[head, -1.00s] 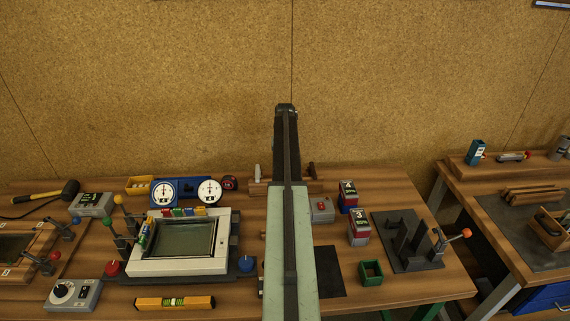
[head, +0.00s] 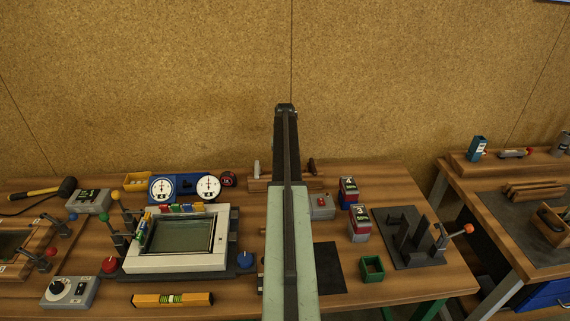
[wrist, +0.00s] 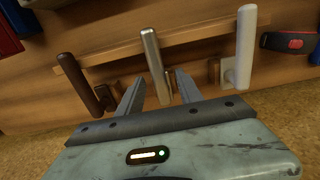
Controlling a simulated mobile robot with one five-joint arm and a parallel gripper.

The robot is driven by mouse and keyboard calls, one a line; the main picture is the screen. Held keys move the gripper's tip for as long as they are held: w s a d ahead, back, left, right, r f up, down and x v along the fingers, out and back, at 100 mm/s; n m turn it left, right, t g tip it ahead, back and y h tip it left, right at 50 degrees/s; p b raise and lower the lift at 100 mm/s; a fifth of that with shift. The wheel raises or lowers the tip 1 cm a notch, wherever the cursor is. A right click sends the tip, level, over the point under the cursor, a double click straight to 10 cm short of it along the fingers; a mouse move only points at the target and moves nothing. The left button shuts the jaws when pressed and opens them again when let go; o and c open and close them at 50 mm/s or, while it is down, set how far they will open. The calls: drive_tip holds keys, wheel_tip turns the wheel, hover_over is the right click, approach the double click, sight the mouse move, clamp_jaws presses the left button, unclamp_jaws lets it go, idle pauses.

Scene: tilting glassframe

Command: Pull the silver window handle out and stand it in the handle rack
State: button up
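The silver window handle (wrist: 155,62) is in the middle of a row of three in the wrist view, between a dark brown handle (wrist: 88,82) and a white one (wrist: 243,50). They are set along a wooden rail (wrist: 195,34), which looks like the handle rack. My gripper (wrist: 156,84) is open, with one finger on each side of the silver handle and a visible gap to both. In the head view my arm hides the silver handle and my gripper; the white handle (head: 257,169) and brown handle (head: 312,166) show on either side.
The white glass frame (head: 222,258) stands on the bench left of my arm. A red-and-grey box (head: 360,223), a green open box (head: 372,269) and a dark base with uprights (head: 428,257) stand to the right. A corkboard wall (head: 420,90) rises behind the bench.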

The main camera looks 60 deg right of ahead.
drive_tip(key=shift+r, duration=0.15)
wheel_tip(320, 180, up, 8)
drive_tip(key=p, duration=0.8)
drive_tip(key=shift+f, duration=0.25)
drive_tip(key=shift+s, duration=0.1)
